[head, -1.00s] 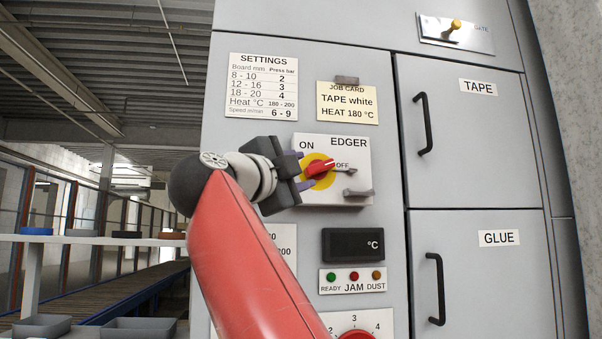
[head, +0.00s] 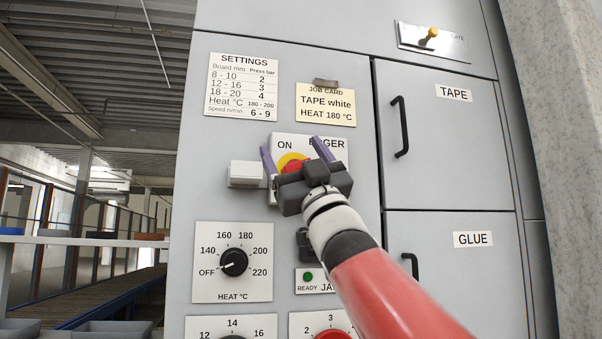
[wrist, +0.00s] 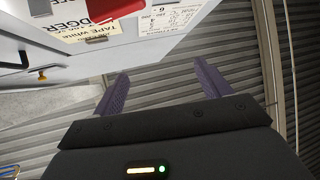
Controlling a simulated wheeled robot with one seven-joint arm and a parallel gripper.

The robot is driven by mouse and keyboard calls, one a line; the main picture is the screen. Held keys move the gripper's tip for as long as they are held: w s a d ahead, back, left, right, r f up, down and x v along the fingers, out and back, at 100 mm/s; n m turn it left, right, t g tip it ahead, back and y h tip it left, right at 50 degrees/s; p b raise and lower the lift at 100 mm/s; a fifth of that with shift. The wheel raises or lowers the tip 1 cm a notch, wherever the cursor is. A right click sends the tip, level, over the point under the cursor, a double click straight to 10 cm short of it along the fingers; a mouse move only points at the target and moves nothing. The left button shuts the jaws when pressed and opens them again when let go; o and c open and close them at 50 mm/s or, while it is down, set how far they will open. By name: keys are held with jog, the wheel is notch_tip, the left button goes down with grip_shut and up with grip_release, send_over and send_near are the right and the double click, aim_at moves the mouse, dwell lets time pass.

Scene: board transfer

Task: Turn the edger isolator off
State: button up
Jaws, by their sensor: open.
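The edger isolator is a white plate (head: 337,150) marked ON and EDGER, with a yellow disc (head: 284,160) and a red handle (head: 294,166). My gripper (head: 295,150) is open in front of it, its purple fingers spread to either side of the handle in the head view. Contact with the handle cannot be told. The OFF mark and part of the handle are hidden behind my gripper, so the handle's direction is unclear. In the wrist view the fingers (wrist: 162,88) are apart and empty, with a red part (wrist: 115,8) at the top edge.
A pale block (head: 246,174) sticks out left of the plate. The job card (head: 326,104) and settings sheet (head: 241,88) are above. The heat dial (head: 233,262) is below. Black door handles (head: 400,127) stand out to the right, and a yellow-tipped toggle (head: 428,37) is higher up.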

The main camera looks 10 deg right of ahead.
aim_at(297, 167)
jog(key=w+d+f+m+g+h, duration=0.1)
jog(key=w+d+f+h, duration=0.1)
jog(key=d+f+h, duration=0.25)
jog(key=p+x, duration=0.1)
jog(key=x, duration=0.1)
jog(key=p+x, duration=0.1)
jog(key=x, duration=0.2)
jog(key=p+x, duration=0.1)
jog(key=x, duration=0.1)
jog(key=shift+w+f, duration=0.3)
jog(key=shift+w, duration=0.2)
jog(key=c, duration=1)
jog(key=m+h+b, duration=0.1)
jog(key=m+t+h+b, duration=0.1)
jog(key=m, duration=0.1)
jog(key=m+h+b, duration=0.1)
jog(key=m+h, duration=0.1)
jog(key=shift+a+f+t, duration=0.1)
jog(key=shift+f+t, duration=0.25)
jog(key=shift+t, duration=0.05)
jog(key=m+h+b, duration=0.4)
jog(key=m+h, duration=0.1)
jog(key=shift+r, duration=0.25)
jog(key=shift+m, duration=0.3)
